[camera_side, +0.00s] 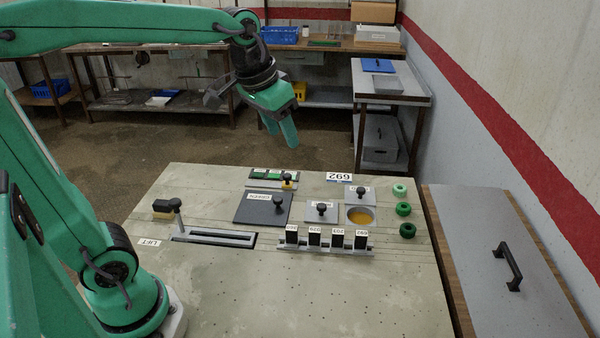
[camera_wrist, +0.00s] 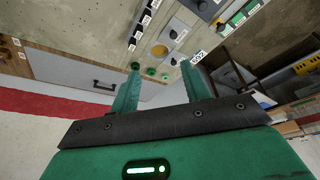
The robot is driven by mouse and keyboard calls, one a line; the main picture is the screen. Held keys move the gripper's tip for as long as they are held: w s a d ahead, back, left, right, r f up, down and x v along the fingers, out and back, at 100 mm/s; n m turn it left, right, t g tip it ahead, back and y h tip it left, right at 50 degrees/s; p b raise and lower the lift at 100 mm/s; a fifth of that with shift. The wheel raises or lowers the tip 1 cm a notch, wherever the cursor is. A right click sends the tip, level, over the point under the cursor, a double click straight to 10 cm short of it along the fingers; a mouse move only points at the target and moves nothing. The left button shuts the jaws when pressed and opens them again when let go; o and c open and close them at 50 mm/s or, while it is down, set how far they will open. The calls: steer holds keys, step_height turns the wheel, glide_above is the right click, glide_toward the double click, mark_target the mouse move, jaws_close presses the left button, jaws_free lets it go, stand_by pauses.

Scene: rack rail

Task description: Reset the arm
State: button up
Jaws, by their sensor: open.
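My gripper (camera_side: 283,130) is raised in the air above the far side of the work board (camera_side: 210,290) in the side view. Its two green fingers point down and hold nothing. In the wrist view my gripper (camera_wrist: 160,78) shows its fingers spread apart, with the board beyond them. A rail (camera_side: 325,247) with several black labelled blocks stands near the middle of the board. A slotted plate with a lever (camera_side: 178,215) is at the left, beside a label reading LIFT.
Knobbed plates (camera_side: 263,208), a yellow-filled round recess (camera_side: 360,215) and green rings (camera_side: 403,209) sit on the board. A grey panel with a black handle (camera_side: 509,268) lies to the right. Benches (camera_side: 150,97) stand behind. The board's front is clear.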

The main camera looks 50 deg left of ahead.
steer(key=s+f+t, duration=0.1)
steer(key=s+f, duration=0.4)
steer(key=s, duration=0.7)
steer(key=shift+s+d+t, duration=0.2)
steer(key=shift+t, duration=0.1)
